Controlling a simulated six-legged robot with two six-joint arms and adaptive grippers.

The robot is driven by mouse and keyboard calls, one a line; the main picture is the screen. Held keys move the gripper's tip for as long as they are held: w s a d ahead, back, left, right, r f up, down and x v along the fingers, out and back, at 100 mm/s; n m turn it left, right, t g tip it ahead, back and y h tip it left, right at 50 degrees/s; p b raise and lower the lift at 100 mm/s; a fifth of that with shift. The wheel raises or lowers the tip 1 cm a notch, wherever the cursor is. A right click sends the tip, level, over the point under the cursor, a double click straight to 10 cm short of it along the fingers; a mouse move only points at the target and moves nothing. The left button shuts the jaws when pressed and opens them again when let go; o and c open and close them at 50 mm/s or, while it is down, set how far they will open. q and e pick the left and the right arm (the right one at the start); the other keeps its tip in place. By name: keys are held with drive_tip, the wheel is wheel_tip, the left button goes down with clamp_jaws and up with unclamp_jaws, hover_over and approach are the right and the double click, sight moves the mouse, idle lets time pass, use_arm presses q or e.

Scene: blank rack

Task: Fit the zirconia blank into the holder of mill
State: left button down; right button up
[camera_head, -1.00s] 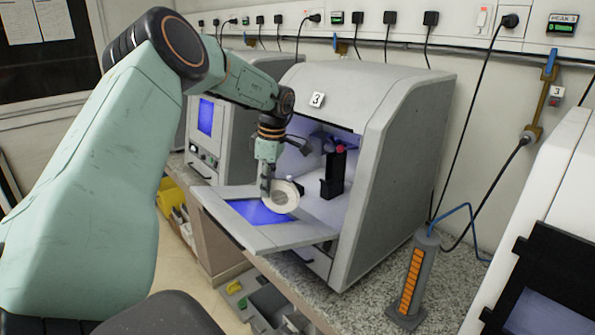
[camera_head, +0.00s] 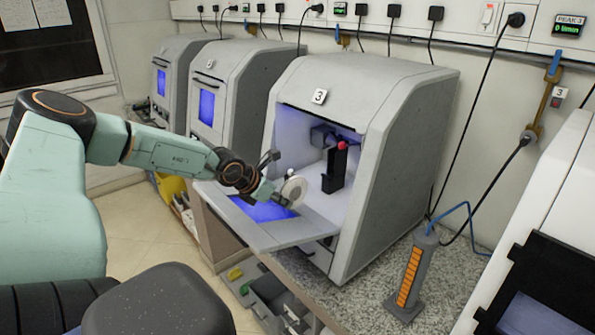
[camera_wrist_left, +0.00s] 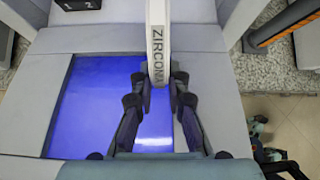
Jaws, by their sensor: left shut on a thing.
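The zirconia blank (camera_head: 294,192) is a white disc held upright at the open front of mill 3 (camera_head: 362,140). My left gripper (camera_head: 276,197) is shut on its near edge, above the lowered door (camera_head: 262,232). My right gripper is not in view.
Two more mills (camera_head: 222,95) stand to the left. A grey post with orange slats (camera_head: 411,277) stands on the speckled bench (camera_head: 365,305) at right. An open drawer with items (camera_head: 262,290) is below the door. Cables hang along the wall.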

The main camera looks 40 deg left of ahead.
use_arm(q)
drive_tip(key=d, duration=0.2)
drive_tip(key=w+d+r+t, duration=0.1)
drive_tip(key=shift+w+d, duration=0.1)
drive_tip(key=shift+d, duration=0.1)
drive_tip(key=shift+d+r+t, duration=0.2)
drive_tip(key=shift+d+t, duration=0.1)
drive_tip(key=shift+d, duration=0.1)
drive_tip(key=shift+w+d, duration=0.15)
drive_tip(key=shift+d, duration=0.05)
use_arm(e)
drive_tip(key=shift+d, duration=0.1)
use_arm(q)
drive_tip(key=shift+d+t, duration=0.2)
drive_tip(key=shift+t, duration=0.2)
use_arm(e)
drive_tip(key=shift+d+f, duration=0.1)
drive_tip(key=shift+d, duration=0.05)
